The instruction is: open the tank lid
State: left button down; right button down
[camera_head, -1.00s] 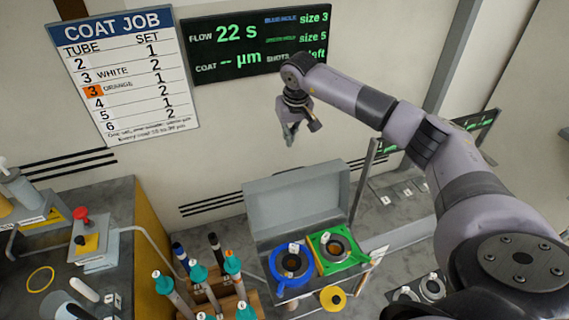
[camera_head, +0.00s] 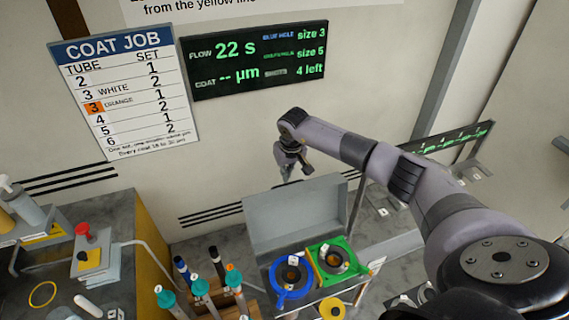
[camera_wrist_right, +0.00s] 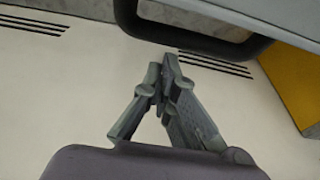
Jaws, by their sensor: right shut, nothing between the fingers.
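A grey box with a blue ring (camera_head: 292,292) and a green-framed ring (camera_head: 335,277) stands low in the middle of the head view. A grey panel (camera_head: 290,222) rises upright at its back; it looks like a raised lid, but I cannot tell for sure. My right gripper (camera_head: 293,176) is shut and empty, pointing down near the panel's top edge; whether it touches is unclear. In the right wrist view my fingers (camera_wrist_right: 162,80) meet just below a thick dark bar (camera_wrist_right: 195,38) beside a grey surface (camera_wrist_right: 285,15). My left gripper is not in view.
A bench (camera_head: 90,285) with a red-knobbed device (camera_head: 88,250) is at the left. A job board (camera_head: 125,95) and a dark display (camera_head: 255,60) hang on the wall behind.

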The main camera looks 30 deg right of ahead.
jog(key=shift+s+a+r+p, duration=0.15)
jog(key=shift+s+r+p, duration=0.2)
jog(key=shift+s, duration=0.35)
